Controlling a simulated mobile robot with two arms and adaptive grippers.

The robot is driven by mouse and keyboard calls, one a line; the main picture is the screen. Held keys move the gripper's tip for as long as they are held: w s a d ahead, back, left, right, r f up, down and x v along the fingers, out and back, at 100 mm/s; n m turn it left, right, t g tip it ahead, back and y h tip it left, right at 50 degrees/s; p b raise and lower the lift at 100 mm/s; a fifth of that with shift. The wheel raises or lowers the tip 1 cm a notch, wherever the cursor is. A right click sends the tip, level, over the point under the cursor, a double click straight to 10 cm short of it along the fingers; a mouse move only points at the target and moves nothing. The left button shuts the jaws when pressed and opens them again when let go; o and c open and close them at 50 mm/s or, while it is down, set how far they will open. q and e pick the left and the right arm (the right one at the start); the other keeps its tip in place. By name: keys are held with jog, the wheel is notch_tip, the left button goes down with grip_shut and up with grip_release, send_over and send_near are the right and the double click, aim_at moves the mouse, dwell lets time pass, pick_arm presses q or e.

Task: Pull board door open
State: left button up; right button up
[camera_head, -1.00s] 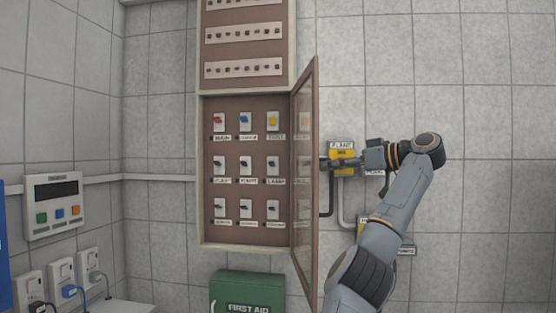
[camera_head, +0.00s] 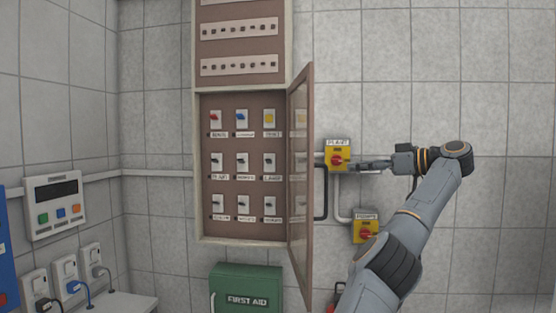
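The board door (camera_head: 301,190), a brown frame with a clear pane, stands swung wide open on the right side of the board (camera_head: 243,227). Inside the board, several switches with red, blue, yellow and dark levers show in rows. My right gripper (camera_head: 362,165) is to the right of the door, apart from it, near the red knob of the yellow "PLANT" switch box (camera_head: 337,153). Its fingers are seen side-on, so I cannot tell whether they are open or shut. My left gripper is not in view.
A second yellow box (camera_head: 366,229) with a red knob sits lower right, beside my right arm. A green first aid box (camera_head: 246,290) is below the board. A white control panel (camera_head: 56,206) and sockets (camera_head: 66,275) are at left.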

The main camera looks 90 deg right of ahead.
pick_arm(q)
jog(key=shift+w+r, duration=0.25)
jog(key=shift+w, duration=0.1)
pick_arm(e)
jog(key=shift+w+d+f, duration=0.1)
jog(key=shift+w, duration=0.2)
jog(key=shift+w, duration=0.2)
